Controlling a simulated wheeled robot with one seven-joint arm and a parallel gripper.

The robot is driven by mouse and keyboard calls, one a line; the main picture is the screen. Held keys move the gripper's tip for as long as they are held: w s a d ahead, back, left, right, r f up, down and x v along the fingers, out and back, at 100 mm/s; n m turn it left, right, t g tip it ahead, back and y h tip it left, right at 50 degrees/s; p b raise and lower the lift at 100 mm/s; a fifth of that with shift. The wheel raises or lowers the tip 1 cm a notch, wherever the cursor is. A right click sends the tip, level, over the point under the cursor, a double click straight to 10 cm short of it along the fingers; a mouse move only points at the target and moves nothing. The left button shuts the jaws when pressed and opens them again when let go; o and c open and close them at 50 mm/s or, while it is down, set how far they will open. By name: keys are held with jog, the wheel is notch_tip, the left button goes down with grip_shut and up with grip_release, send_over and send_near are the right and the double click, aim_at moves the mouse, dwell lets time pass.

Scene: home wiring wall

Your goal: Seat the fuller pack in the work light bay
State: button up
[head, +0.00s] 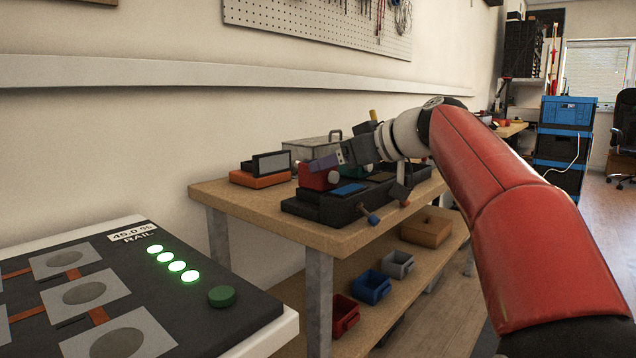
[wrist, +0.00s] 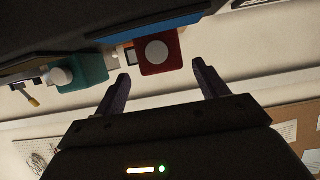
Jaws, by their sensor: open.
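A red pack (head: 316,181) with a pale round knob stands at the left end of a dark dock (head: 318,208) on the workbench. In the wrist view the red pack (wrist: 172,62) is ahead of my fingers, and a teal pack (wrist: 84,74) with a white knob is to its left. My gripper (head: 328,160) is open, with its fingers close to the red pack and nothing between them. The wrist view shows both fingertips apart (wrist: 162,78), just short of the red pack. I cannot tell which pack is fuller or which bay is the work light's.
An orange device (head: 260,179) with a grey panel sits left on the workbench (head: 245,205). A clear box (head: 312,150) stands behind. Bins (head: 371,287) are on the lower shelf. A panel (head: 215,325) at front left reads "45.0 % RAIL" with several green lights lit.

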jog(key=x, duration=0.5)
jog(key=shift+s, duration=0.2)
jog(key=c, duration=1.4)
jog(key=shift+r, duration=0.15)
